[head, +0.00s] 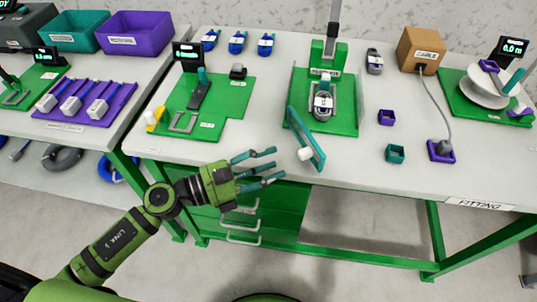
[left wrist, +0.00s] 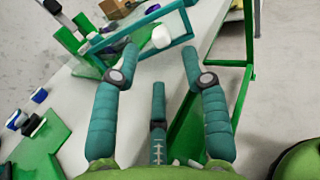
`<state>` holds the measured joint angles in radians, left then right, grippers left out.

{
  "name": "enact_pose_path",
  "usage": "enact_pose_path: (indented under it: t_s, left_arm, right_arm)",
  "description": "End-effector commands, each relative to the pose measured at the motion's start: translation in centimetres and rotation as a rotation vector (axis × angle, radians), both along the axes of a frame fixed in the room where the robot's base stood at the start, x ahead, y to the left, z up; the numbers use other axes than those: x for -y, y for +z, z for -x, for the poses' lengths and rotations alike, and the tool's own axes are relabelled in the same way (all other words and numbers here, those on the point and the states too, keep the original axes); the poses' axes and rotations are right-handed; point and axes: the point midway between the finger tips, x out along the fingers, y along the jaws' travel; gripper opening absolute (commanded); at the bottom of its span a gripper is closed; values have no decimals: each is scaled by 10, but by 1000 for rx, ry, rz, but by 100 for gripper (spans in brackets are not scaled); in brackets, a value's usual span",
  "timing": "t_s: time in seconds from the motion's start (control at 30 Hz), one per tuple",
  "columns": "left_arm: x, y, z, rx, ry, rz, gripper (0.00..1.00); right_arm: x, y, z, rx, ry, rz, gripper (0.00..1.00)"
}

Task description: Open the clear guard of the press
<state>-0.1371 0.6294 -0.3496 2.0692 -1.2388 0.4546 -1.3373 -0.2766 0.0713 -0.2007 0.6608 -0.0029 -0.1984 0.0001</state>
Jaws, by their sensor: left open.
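The press (head: 328,62) stands at the middle back of the table on a green base (head: 347,115), with a grey part (head: 322,106) in its nest. Its clear guard (head: 306,138) has a teal frame and a white knob (head: 305,154). The guard stands at an angle at the front left of the base. In the left wrist view the guard frame (left wrist: 110,40) and knob (left wrist: 161,37) show beyond my fingertips. My left gripper (head: 264,165) is open and empty, left of and a little below the knob, apart from it. My right gripper is not in view.
A green fixture (head: 222,95) with a small display lies left of the press. Small purple (head: 386,118) and teal (head: 395,153) holders, a cable box (head: 421,48) and a white spool (head: 487,88) are to the right. Drawers (head: 255,205) lie below the table edge.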

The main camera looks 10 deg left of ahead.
Motion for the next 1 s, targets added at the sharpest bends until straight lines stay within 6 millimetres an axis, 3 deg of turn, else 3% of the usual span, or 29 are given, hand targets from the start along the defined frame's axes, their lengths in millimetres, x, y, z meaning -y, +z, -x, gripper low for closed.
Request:
enact_pose_path:
  t_s: [0.17,0.4,0.5,0.87,0.9,1.0]
  left_arm:
    - [15,5,-9,21,-3,-8,45]
    - [46,4,-29,18,-2,-8,45]
    - [54,3,-34,16,-2,-8,45]
    - [60,0,-38,14,-2,-9,45]
    - [60,0,-38,14,-2,-9,37]
    - [60,0,-38,14,-2,-9,0]
  right_arm:
    - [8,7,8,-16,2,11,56]
    - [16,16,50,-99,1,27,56]
    - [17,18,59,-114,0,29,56]
    - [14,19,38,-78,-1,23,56]
    - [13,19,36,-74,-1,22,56]
    - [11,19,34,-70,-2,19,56]
